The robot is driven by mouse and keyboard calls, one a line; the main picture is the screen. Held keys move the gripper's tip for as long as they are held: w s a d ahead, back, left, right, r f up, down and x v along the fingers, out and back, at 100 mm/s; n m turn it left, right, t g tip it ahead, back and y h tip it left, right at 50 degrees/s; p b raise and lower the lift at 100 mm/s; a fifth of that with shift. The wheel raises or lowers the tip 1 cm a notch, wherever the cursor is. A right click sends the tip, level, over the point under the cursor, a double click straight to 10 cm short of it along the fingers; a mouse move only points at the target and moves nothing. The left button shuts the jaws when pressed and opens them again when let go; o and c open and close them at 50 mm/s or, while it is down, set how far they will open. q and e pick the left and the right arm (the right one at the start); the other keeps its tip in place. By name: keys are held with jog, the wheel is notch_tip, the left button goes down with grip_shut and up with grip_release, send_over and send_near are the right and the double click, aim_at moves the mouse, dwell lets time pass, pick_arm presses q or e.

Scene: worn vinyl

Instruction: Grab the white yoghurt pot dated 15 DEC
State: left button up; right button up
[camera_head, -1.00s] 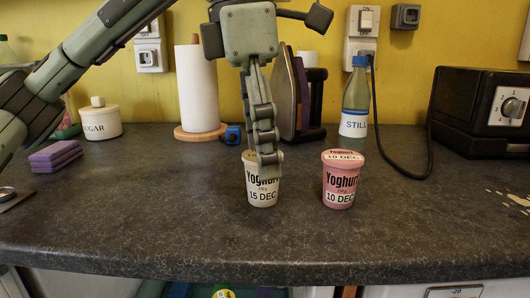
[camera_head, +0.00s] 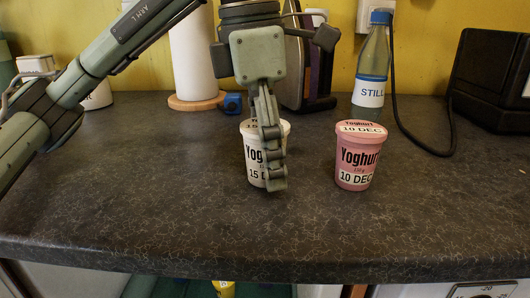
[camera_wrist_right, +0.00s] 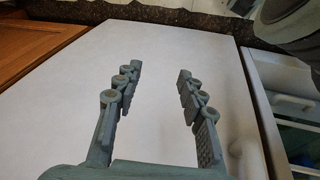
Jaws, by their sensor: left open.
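The white yoghurt pot (camera_head: 254,160) stands upright on the dark counter (camera_head: 200,225) in the head view, its label reading "15 D" with the rest covered. My left gripper (camera_head: 273,184) points down at the pot, its fingers overlapping the pot's right part in the picture. It is open, seen nearly edge-on; I cannot tell whether a finger touches the pot. A pink yoghurt pot (camera_head: 357,160) dated 10 DEC stands to the right, apart from the gripper. In the right wrist view my right gripper (camera_wrist_right: 160,85) is open and empty, before a plain white surface (camera_wrist_right: 165,50).
A water bottle marked STILL (camera_head: 370,75) stands behind the pink pot, with a black cable (camera_head: 397,110) beside it. A paper roll (camera_head: 194,55) and small blue object (camera_head: 232,104) are behind left. A black appliance (camera_head: 490,80) is at right. The counter front is clear.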

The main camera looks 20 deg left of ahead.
pick_arm(q)
jog(key=shift+f, duration=0.1)
jog(key=c, duration=1.4)
